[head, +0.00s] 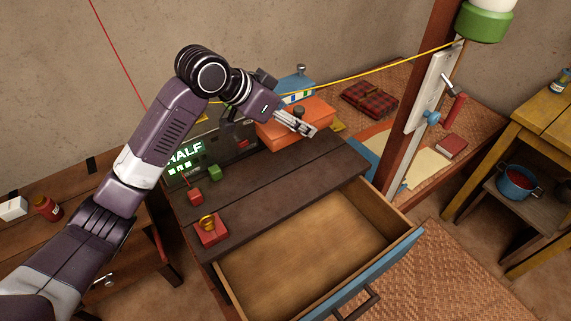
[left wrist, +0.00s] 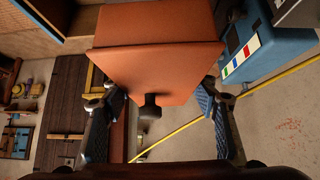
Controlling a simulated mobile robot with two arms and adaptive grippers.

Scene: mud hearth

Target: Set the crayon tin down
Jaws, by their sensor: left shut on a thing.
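The crayon tin, which I take to be the orange box (head: 283,138), shows in the head view at the far end of the dark wooden table. In the left wrist view the tin (left wrist: 160,40) fills the upper middle, with a dark knob (left wrist: 150,107) on its near side. My left gripper (head: 298,124) is at the tin, and in the wrist view its fingers (left wrist: 158,112) are on either side of it. It is shut on the tin. The underside of the tin is hidden, so I cannot tell whether it touches the table. My right gripper is not in view.
The dark table top (head: 260,195) has free room in its middle. Red block (head: 195,197), green block (head: 214,173) and red box with a yellow ring (head: 210,231) stand at its left. An empty drawer (head: 310,245) is pulled open. A blue striped box (head: 296,88) stands behind the tin.

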